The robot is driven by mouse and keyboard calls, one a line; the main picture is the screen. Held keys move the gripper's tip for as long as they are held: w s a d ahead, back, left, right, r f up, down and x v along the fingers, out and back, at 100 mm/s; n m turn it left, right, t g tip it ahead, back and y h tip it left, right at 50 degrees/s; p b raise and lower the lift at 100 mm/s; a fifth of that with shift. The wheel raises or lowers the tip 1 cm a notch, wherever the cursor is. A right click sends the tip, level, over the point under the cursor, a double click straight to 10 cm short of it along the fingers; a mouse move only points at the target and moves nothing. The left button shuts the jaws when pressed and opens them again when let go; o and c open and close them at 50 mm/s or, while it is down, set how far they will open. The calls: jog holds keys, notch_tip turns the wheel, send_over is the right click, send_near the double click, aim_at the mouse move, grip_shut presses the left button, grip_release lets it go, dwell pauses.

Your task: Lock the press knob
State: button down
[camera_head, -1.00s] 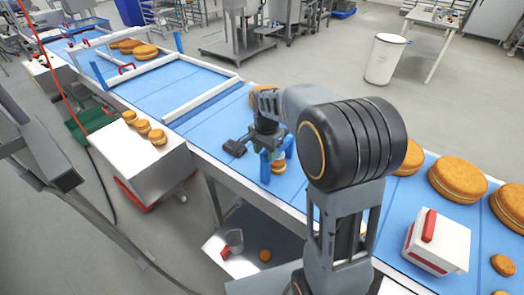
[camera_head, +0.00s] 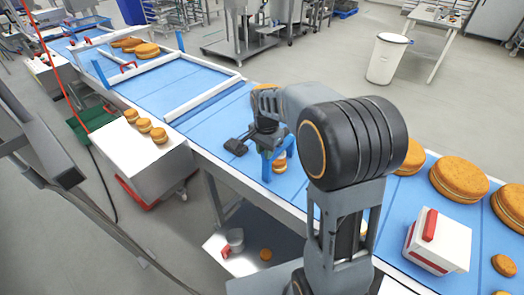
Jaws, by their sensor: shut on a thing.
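A small blue press frame (camera_head: 266,167) stands on the blue belt, with a small filled round (camera_head: 279,166) between or just behind its legs. My gripper (camera_head: 267,148) points down at the top of this frame, shut on what appears to be the press knob. The knob itself is hidden by my gripper and wrist. I cannot tell from this view how far the knob is turned.
The blue belt (camera_head: 215,115) runs from far left to front right. A white box with a red handle (camera_head: 440,243) and large filled rounds (camera_head: 458,178) stand at right. A white-topped cabinet (camera_head: 135,165) carries small rounds at left. A white bin (camera_head: 386,62) stands behind.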

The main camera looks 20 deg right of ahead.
jog(key=m, duration=0.4)
jog(key=shift+w+d+r, duration=0.1)
jog(key=shift+w+d, duration=0.1)
jog(key=shift+w, duration=0.05)
jog(key=m, duration=0.4)
jog(key=shift+w+m+b, duration=0.1)
jog(key=shift+m+b, duration=0.2)
jog(key=m, duration=0.4)
jog(key=shift+w+d+f+m, duration=0.1)
jog(key=shift+m, duration=1.05)
jog(key=shift+d+f+m, duration=0.1)
jog(key=shift+m, duration=1.05)
jog(key=shift+a, duration=0.1)
jog(key=c, duration=1.2)
grip_release()
jog(key=shift+o, duration=1)
jog(key=shift+r, duration=0.1)
jog(key=shift+r, duration=0.2)
